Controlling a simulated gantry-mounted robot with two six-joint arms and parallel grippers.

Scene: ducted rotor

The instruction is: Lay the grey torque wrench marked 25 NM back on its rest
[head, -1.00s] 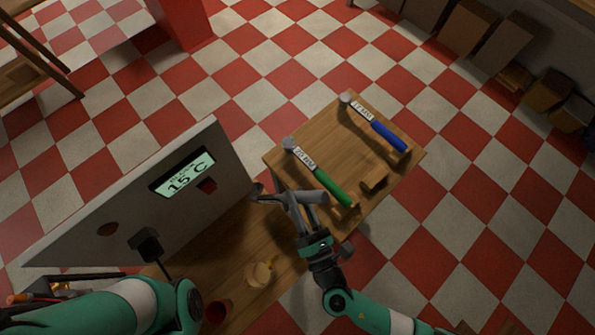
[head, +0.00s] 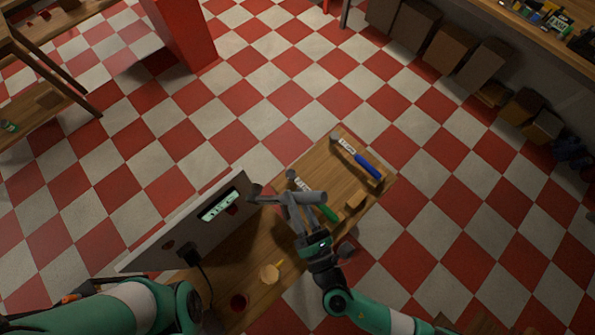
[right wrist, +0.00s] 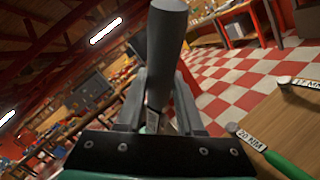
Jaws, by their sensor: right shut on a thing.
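My right gripper (head: 300,212) is shut on a grey torque wrench (head: 315,197) and holds it up, crosswise to the fingers. The wrench's grey handle fills the top middle of the right wrist view (right wrist: 168,35); I cannot read its marking. My left gripper is not in view.
A blue-handled wrench (head: 367,166) lies at the bench's far end. A grey panel with a lit display (head: 220,205) stands left of the held wrench.

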